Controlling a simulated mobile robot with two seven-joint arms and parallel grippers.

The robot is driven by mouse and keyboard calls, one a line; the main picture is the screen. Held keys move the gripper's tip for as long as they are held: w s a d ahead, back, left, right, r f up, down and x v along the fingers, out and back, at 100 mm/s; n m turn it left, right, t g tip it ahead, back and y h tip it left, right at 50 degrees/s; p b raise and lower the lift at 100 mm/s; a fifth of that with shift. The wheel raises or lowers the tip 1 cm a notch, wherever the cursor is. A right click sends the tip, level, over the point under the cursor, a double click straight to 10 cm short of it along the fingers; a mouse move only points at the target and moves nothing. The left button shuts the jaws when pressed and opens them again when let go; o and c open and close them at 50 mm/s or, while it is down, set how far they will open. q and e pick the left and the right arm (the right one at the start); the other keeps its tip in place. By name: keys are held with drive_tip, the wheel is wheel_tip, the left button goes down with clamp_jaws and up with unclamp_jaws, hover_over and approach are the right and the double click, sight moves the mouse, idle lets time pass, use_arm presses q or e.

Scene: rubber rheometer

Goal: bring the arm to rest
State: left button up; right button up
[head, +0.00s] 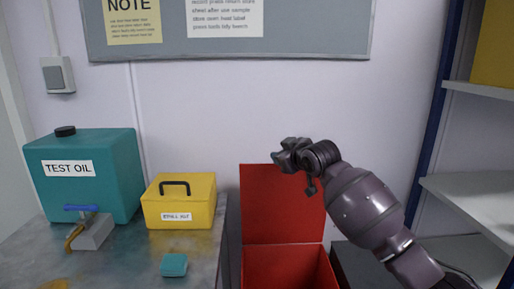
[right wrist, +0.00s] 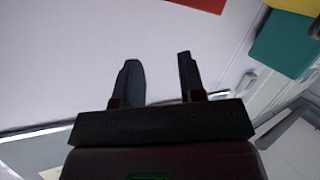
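My right arm comes in from the lower right in the head view, bent up and to the left. My right gripper (head: 290,154) is raised in the air in front of the wall, above the open red box (head: 283,205). In the right wrist view the two fingers of my right gripper (right wrist: 160,82) stand apart with nothing between them, only pale wall behind. My left gripper is in neither view.
A grey table (head: 120,258) at left holds a teal TEST OIL tank (head: 90,190), a yellow case (head: 180,204), a small teal block (head: 174,265) and a blue-handled valve (head: 90,230). White shelves (head: 470,200) stand at right. A notice board (head: 290,38) hangs behind.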

drive_tip(key=s+d+f+m+h, duration=0.2)
drive_tip(key=s+d+f, duration=0.4)
drive_tip(key=s+f, duration=0.7)
drive_tip(key=s+d+f+m+g+h, duration=0.1)
drive_tip(key=s+d+f+m, duration=0.3)
drive_tip(key=s+f, duration=0.9)
drive_tip(key=s+d+f+m+g+h, duration=0.1)
drive_tip(key=s+d+f, duration=0.9)
drive_tip(key=s, duration=1.4)
wheel_tip(320, 180, down, 4)
drive_tip(key=shift+s+f+m+h+p, duration=0.1)
drive_tip(key=shift+s+m+h+p, duration=0.25)
drive_tip(key=shift+m+h, duration=0.7)
